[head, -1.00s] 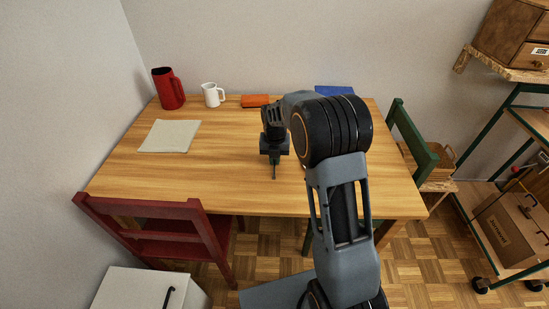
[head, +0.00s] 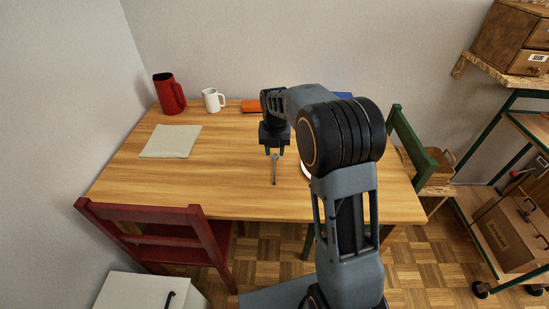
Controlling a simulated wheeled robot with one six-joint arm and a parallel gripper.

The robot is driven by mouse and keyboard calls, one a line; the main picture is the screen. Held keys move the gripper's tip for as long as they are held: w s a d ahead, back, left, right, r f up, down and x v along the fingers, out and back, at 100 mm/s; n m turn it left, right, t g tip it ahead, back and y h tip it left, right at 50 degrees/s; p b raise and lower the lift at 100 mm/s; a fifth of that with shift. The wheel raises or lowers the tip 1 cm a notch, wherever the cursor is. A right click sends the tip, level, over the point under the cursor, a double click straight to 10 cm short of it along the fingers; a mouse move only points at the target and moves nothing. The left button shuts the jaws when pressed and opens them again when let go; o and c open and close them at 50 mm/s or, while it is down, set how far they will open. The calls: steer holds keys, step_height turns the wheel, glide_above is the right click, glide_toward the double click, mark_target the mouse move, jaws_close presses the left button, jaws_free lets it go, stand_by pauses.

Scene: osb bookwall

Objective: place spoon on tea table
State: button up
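A red jug (head: 169,94), white mug (head: 213,100), orange item (head: 251,106) and cream cloth (head: 170,141) are on the table. A white rim (head: 305,173) shows partly behind my arm. A red chair (head: 160,235) and green chair (head: 412,143) flank it.

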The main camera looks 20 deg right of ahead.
steer(key=s+r+m, duration=0.5)
steer(key=r+m, duration=0.2)
steer(key=r, duration=0.1)
steer(key=s+f+m+t, duration=0.2)
steer(key=s+m+t, duration=0.1)
steer(key=s+m, duration=1.5)
steer(key=shift+m, duration=3.8)
steer(key=shift+w+p, duration=0.1)
steer(key=shift+p, duration=0.2)
step_height(320, 180, up, 12)
steer(key=p, duration=1)
steer(key=shift+s+a+t, duration=0.2)
steer(key=shift+a+t, duration=0.1)
